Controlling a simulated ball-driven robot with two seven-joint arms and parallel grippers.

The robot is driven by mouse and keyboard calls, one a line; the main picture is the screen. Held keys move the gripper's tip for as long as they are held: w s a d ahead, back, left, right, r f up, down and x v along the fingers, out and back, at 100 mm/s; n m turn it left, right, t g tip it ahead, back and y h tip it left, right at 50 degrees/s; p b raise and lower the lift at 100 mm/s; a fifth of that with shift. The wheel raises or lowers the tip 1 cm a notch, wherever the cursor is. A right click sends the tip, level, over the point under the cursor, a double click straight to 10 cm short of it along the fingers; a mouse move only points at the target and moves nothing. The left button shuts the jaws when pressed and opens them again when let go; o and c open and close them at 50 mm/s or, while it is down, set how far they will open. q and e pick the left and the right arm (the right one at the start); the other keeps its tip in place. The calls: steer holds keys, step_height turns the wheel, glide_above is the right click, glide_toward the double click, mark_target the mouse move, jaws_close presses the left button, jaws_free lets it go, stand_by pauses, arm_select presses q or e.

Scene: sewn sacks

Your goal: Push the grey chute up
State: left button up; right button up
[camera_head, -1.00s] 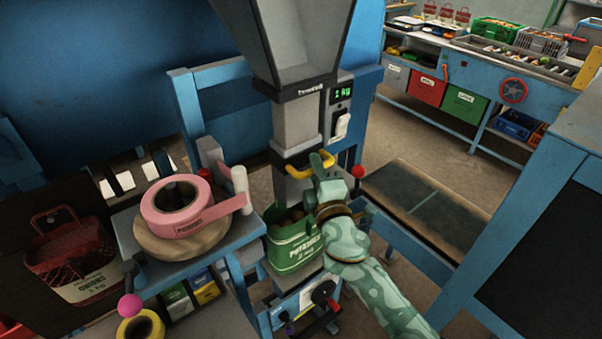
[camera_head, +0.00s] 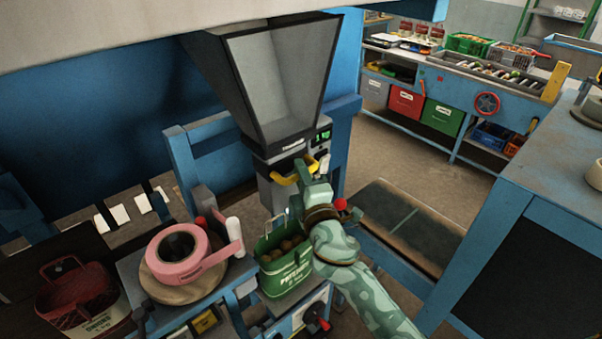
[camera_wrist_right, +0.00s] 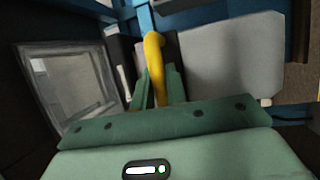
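The grey chute (camera_head: 272,193) is under the big grey hopper (camera_head: 280,80). Its lower end is above the open green potato sack (camera_head: 287,277), clear of the sack's mouth. Its yellow handle (camera_head: 285,180) sits close under the hopper's neck. My right gripper (camera_head: 312,174) is at the right end of this handle. In the right wrist view the yellow handle (camera_wrist_right: 155,48) runs down between the two green fingers (camera_wrist_right: 158,88), which are closed around it. Potatoes (camera_head: 285,248) show inside the sack. My left gripper is not in view.
A roll of pink tape (camera_head: 178,255) on a round wooden board stands left of the sack. A red ball knob (camera_head: 340,204) is close to my right wrist. A blue-framed bench (camera_head: 530,150) stands at the right. A red onion sack (camera_head: 80,295) is at lower left.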

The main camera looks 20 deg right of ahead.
steer(key=o, duration=0.4)
steer(key=shift+r, duration=0.4)
steer(key=shift+f, duration=0.1)
steer(key=shift+s+f, duration=0.1)
steer(key=shift+s, duration=0.05)
steer(key=shift+s+a+f+b, duration=0.15)
steer(key=shift+s+f+b, duration=0.5)
steer(key=shift+s, duration=2)
steer(key=shift+s+a+f+b, duration=0.15)
steer(key=shift+s+b, duration=1)
steer(key=shift+s, duration=1.5)
steer(key=shift+s+a+f+b, duration=0.1)
steer(key=shift+s+f+b, duration=0.6)
steer(key=shift+s, duration=1.95)
steer(key=shift+r, duration=0.25)
